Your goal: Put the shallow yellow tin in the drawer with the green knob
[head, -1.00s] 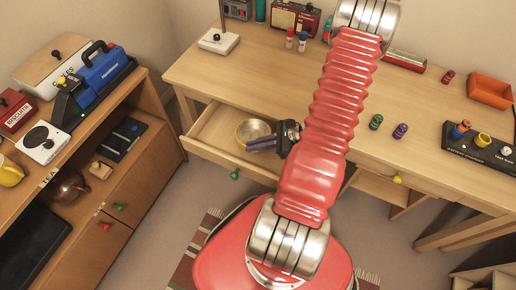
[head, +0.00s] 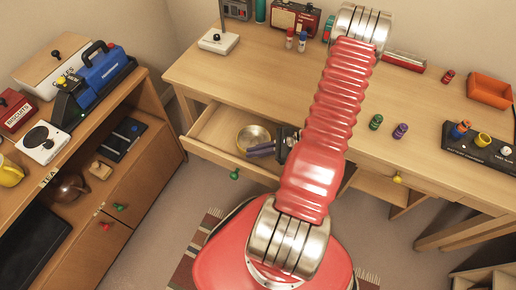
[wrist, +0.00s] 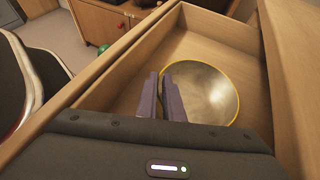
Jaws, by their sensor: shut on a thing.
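The shallow yellow tin (head: 254,136), round with a yellow rim and a metallic inside, is within the open drawer (head: 213,147) with the green knob (head: 234,174). In the wrist view the tin (wrist: 208,92) lies inside the drawer walls, near the side wall on the right. My gripper (head: 256,151) reaches into the drawer from the right. In the wrist view my gripper (wrist: 165,84) is shut on the tin's near-left rim. I cannot tell whether the tin touches the drawer floor. The fingers hide part of the rim.
The desk top (head: 255,80) is above the drawer. Green and purple spools (head: 376,121) stand on it, right of my arm. A second drawer has a yellow knob (head: 397,180). A wooden cabinet (head: 150,165) stands at the left. The drawer is empty around the tin.

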